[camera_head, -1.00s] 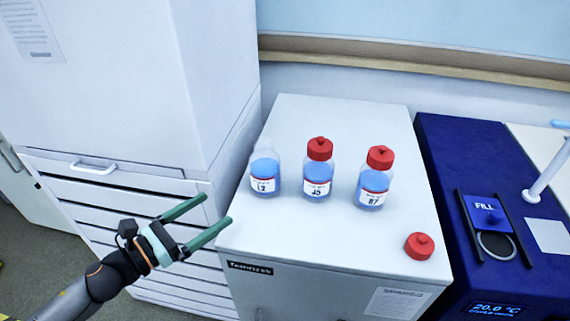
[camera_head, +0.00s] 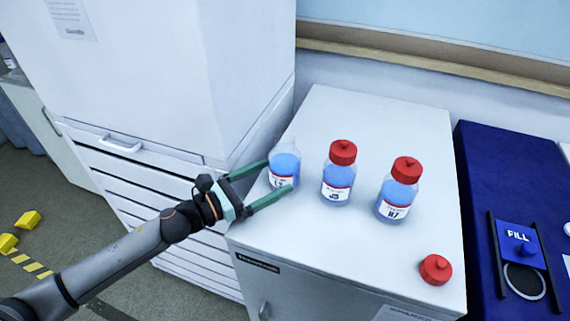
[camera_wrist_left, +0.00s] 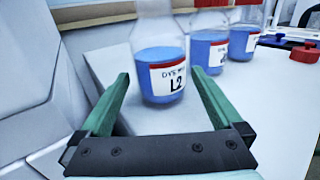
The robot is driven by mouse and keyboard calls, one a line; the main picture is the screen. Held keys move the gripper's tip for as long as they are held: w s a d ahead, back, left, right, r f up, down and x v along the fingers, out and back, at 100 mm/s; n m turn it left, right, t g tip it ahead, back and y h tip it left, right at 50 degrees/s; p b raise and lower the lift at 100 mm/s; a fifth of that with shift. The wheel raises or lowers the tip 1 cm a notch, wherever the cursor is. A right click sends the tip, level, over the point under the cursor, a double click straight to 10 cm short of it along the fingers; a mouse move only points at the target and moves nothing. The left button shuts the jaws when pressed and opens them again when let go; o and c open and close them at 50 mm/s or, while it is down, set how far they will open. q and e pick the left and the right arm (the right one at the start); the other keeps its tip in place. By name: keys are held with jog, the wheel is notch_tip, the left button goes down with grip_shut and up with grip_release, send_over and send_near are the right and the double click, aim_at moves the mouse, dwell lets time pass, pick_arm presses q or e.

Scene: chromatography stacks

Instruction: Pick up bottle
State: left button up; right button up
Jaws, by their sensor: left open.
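Three clear bottles with blue liquid stand upright in a row on a white cabinet top. The leftmost bottle (camera_head: 285,165) has no cap and a label that reads L2 in the left wrist view (camera_wrist_left: 164,75). The middle bottle (camera_head: 337,180) and the right bottle (camera_head: 397,195), labelled H7, wear red caps. My left gripper (camera_head: 281,176) is open, its green fingers reaching to either side of the uncapped bottle. In the left wrist view the bottle stands between and just beyond the fingertips (camera_wrist_left: 163,82). My right gripper is not in view.
A loose red cap (camera_head: 435,269) lies near the cabinet's front right corner. A tall white cabinet (camera_head: 160,70) rises close behind and left of the arm. A blue machine (camera_head: 500,200) marked FILL stands to the right.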

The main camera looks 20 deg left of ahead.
aim_at(295, 165)
pick_arm(q)
jog(key=shift+p+x, duration=0.55)
jog(key=shift+x, duration=3)
jog(key=shift+s, duration=0.1)
jog(key=shift+r, duration=0.1)
grip_shut()
